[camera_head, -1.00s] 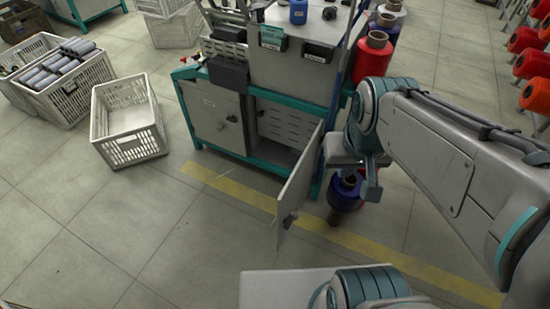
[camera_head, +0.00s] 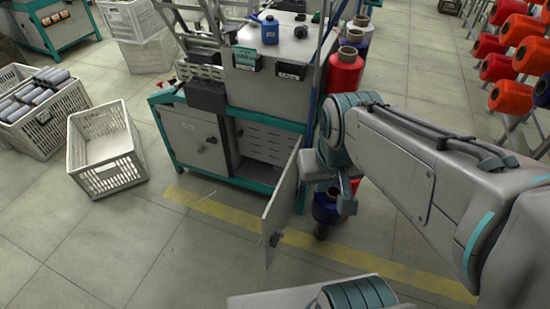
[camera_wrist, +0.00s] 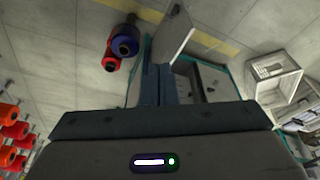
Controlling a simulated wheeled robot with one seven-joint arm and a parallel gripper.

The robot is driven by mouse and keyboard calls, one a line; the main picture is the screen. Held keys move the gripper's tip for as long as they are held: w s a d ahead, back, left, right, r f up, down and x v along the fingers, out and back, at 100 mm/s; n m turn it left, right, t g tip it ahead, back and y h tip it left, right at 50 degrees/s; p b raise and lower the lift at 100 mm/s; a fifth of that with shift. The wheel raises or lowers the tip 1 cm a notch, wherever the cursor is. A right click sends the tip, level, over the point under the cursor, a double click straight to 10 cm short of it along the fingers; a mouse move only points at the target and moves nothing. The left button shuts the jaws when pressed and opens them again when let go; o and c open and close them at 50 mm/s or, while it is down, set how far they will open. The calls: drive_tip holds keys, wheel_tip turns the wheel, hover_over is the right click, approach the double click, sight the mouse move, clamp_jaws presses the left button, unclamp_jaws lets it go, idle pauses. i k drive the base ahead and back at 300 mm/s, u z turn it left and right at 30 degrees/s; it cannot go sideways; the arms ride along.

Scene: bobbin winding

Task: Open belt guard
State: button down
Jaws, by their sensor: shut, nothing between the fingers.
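The belt guard is probably the grey hinged panel (camera_head: 282,212) on the front of the winding machine. It stands swung wide open, sticking out over the floor with a dark latch near its free edge. The cabinet bay beside it is exposed. The panel also shows at the top of the wrist view (camera_wrist: 172,35). My gripper (camera_wrist: 158,70) is shut and empty in the wrist view, its fingers pointing toward the machine and panel. I cannot tell how far the fingertips are from the panel. In the head view my fingertips are not clearly visible beside the panel.
The machine cabinet (camera_head: 192,138) has another closed door on the left. Blue and red bobbins (camera_head: 328,207) stand by its right corner. An empty crate (camera_head: 88,165) and a filled crate (camera_head: 50,125) stand left. The floor in front, with its yellow stripe (camera_head: 220,208), is clear.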

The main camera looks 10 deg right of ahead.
sight(273, 146)
drive_tip(key=k, duration=1.15)
drive_tip(key=u, duration=0.65)
drive_tip(key=i, duration=0.5)
drive_tip(key=u, duration=0.8)
drive_tip(key=i, duration=2.85)
drive_tip(key=z, duration=1.8)
drive_tip(key=i, duration=0.8)
drive_tip(key=z, duration=0.7)
